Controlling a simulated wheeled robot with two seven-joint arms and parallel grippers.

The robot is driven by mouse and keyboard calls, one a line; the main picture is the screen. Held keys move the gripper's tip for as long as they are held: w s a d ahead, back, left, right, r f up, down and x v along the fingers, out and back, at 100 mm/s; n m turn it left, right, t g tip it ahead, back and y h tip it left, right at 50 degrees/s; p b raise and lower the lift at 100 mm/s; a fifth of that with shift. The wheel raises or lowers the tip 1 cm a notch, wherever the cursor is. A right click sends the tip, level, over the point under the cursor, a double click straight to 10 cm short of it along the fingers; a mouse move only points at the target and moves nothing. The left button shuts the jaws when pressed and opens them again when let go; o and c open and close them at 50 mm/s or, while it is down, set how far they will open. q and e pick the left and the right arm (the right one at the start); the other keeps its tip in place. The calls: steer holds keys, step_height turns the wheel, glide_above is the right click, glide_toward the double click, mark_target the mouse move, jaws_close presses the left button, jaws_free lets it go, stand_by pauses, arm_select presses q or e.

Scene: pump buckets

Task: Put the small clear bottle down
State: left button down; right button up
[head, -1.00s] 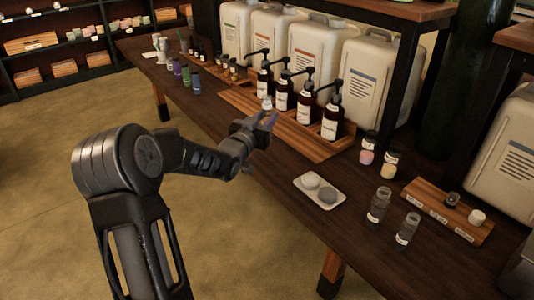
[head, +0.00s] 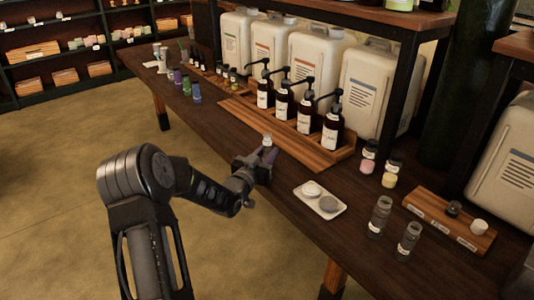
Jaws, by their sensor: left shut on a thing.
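My left gripper (head: 258,167) is in the head view at the near edge of the dark wooden table (head: 225,122). It is shut on the small clear bottle (head: 267,143), whose top shows upright above the fingers. The lower part of the bottle is hidden by the fingers, and I cannot tell whether it touches the table. My right gripper is not in view.
Dark pump bottles (head: 304,108) stand in a wooden tray (head: 312,154) behind the gripper. A white dish (head: 336,211) with two round lids lies to the right. Two clear jars (head: 380,215) stand further right. Bare tabletop lies around the dish.

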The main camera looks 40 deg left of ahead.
arm_select(q)
steer(key=shift+f, duration=0.1)
steer(key=c, duration=1.1)
jaws_free()
steer(key=shift+s, duration=0.15)
steer(key=s, duration=0.4)
steer(key=s+d, duration=0.1)
steer(key=s, duration=0.2)
steer(key=s+d, duration=0.1)
steer(key=s, duration=0.3)
steer(key=shift+s, duration=0.3)
